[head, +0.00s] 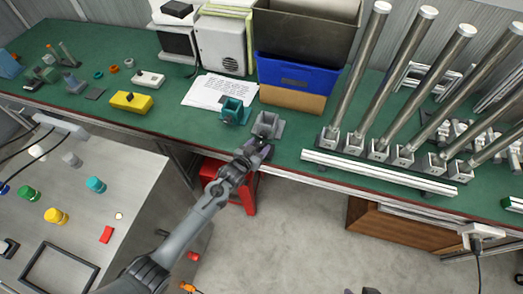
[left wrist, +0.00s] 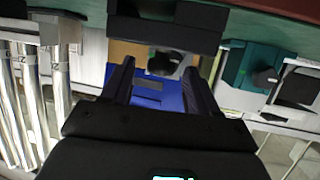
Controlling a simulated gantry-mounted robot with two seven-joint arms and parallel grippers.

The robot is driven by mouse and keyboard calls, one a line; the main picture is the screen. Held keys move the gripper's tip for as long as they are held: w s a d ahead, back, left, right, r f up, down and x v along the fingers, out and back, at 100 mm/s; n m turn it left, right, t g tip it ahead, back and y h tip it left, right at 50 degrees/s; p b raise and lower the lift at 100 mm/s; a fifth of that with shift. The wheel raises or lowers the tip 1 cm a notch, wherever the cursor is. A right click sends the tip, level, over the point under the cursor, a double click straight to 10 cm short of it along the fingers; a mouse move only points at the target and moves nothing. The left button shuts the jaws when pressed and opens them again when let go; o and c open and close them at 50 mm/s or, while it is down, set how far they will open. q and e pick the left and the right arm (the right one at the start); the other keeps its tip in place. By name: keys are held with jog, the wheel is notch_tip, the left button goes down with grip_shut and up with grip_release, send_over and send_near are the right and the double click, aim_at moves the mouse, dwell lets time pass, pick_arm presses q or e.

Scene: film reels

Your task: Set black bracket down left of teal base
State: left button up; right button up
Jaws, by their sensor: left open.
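The bracket (head: 268,123) looks grey in the head view and nearly black in the left wrist view (left wrist: 165,32). It stands on the green bench near the front edge, just right of the teal base (head: 233,112). The teal base also shows at the right of the left wrist view (left wrist: 245,68). My left gripper (head: 262,146) is open at the bench edge, close in front of the bracket. Its two fingers (left wrist: 158,62) point at the bracket; whether they touch it is unclear. A dark tip at the bottom edge of the head view may be my right gripper.
Printed papers (head: 208,90) lie behind the teal base. A blue bin (head: 290,75) stands behind the bracket. Metal posts (head: 355,75) and a white rail (head: 375,172) are to the right. A yellow block (head: 130,101) lies left; bench between it and the base is clear.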

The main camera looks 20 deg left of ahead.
pick_arm(q)
jog(key=shift+x, duration=1.2)
grip_shut()
